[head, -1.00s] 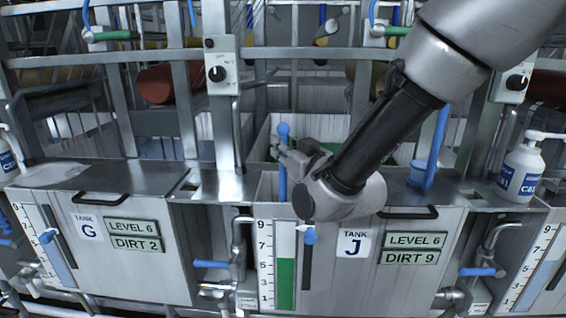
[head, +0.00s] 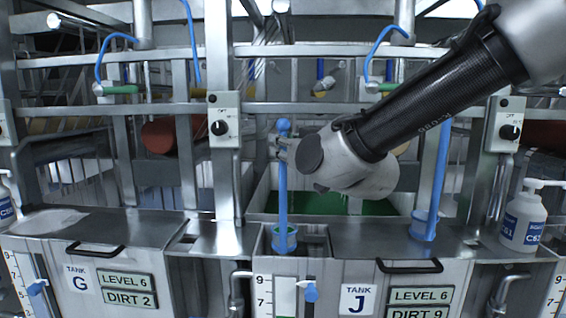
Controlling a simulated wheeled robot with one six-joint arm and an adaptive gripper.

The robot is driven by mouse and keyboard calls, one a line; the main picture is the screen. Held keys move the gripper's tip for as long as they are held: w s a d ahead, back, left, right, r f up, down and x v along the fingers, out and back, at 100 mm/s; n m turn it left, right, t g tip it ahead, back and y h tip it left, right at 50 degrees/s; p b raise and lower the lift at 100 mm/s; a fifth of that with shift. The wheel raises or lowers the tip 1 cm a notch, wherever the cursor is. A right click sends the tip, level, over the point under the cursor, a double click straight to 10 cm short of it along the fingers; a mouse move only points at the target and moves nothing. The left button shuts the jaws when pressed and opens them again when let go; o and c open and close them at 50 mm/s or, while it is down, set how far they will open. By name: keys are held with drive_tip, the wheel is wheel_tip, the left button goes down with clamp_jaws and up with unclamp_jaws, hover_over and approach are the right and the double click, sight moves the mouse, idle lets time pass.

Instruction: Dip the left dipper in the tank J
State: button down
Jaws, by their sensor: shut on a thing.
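The left dipper, a blue rod with a round knob on top, stands upright in the head view (head: 283,190). Its blue cup (head: 284,240) is at the small front opening of tank J (head: 335,290); whether it touches the liquid I cannot tell. My gripper (head: 282,150) is shut on the rod just below the knob. Tank J bears the labels LEVEL 6 and DIRT 9, and green liquid (head: 330,203) shows in it behind the top plate. A second blue dipper (head: 432,190) stands upright to the right, apart from my gripper.
Tank G (head: 110,285), marked DIRT 2, is to the left. A soap bottle (head: 523,217) stands on the ledge at the right. Metal posts, rails and a control box with a black knob (head: 222,120) rise behind the tanks. A black handle (head: 409,266) is on tank J's front.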

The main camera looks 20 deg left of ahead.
wheel_tip(320, 180, up, 6)
idle(0.4)
